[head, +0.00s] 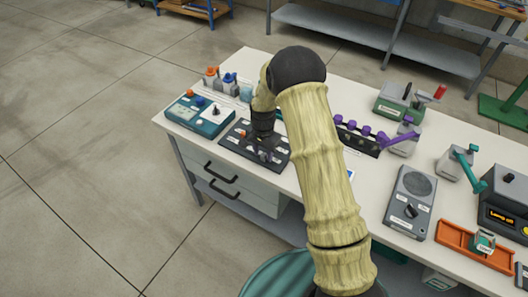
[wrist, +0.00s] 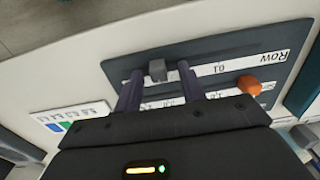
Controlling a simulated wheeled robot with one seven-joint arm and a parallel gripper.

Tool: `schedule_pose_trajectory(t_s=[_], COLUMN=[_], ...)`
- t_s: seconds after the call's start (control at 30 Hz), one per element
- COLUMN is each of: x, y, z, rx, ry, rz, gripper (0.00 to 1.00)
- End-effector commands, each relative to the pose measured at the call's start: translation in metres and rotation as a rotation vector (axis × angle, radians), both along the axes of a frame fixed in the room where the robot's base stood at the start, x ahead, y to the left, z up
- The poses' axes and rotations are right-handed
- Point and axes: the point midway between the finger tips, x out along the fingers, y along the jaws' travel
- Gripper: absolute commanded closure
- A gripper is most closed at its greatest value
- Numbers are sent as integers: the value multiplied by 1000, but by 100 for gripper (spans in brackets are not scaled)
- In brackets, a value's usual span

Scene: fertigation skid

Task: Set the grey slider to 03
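The grey slider (wrist: 157,70) is a small block on a dark panel (wrist: 215,50). In the wrist view it sits between the two fingers of my gripper (wrist: 160,79), with a gap visible at each side, so the gripper looks open around it. The panel appears upside down there, with a label "Row" and a plate reading "01"; further numbers are partly hidden by the gripper. In the head view my gripper (head: 263,150) is down at the dark panel (head: 234,138), and the grey slider cannot be made out.
An orange knob (wrist: 249,85) sits on the same panel, right of the fingers in the wrist view. In the head view, a teal control box (head: 198,116) stands left of the panel, and a purple-knobbed rack (head: 358,140) stands to the right. Bare white tabletop lies between devices.

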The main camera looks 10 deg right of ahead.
Motion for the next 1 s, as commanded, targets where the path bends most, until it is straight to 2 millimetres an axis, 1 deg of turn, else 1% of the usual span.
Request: schedule_pose_trajectory(t_s=[0.27,0.37,0.43,0.57,1.0], x=[0,1,1,2,3], y=[-1,-3,-3,-2,2], z=[2,9,17,39,127], rx=[1,1,1,1,1], ry=[1,-2,-2,-3,-3], rz=[-2,-6,-7,-6,3], gripper=[60,60,60,60,60])
